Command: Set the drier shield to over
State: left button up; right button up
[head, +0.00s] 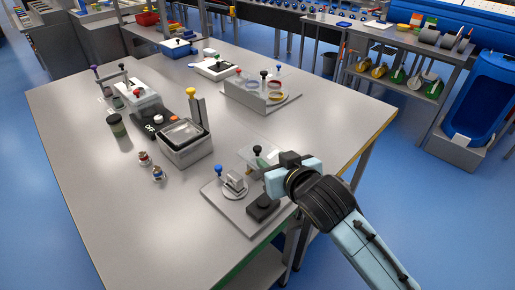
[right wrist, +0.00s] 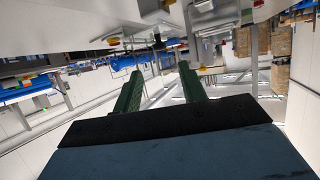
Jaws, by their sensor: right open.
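A grey base plate (head: 238,222) lies at the front right of the table. A clear panel (head: 247,156) with a black-knobbed stem (head: 257,150) stands at its back; this looks like the drier shield, but I cannot be sure. A small silver unit (head: 235,184), a blue knob (head: 218,169) and a black block (head: 262,207) are on the plate. My right gripper (right wrist: 158,88) is open and empty, its two green fingers apart in the right wrist view. In the head view its arm is beside the panel's right side and hides part of the plate. My left gripper is out of view.
A grey bin (head: 186,150) with a yellow-knobbed post stands left of the plate, with two small jars (head: 151,166) near it. Another station with coloured rings (head: 262,94) is behind. The table's front left is clear.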

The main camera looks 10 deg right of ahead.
aim_at(258, 149)
jog(key=b+x, duration=0.1)
jog(key=x, duration=1)
jog(key=shift+c, duration=0.4)
grip_shut()
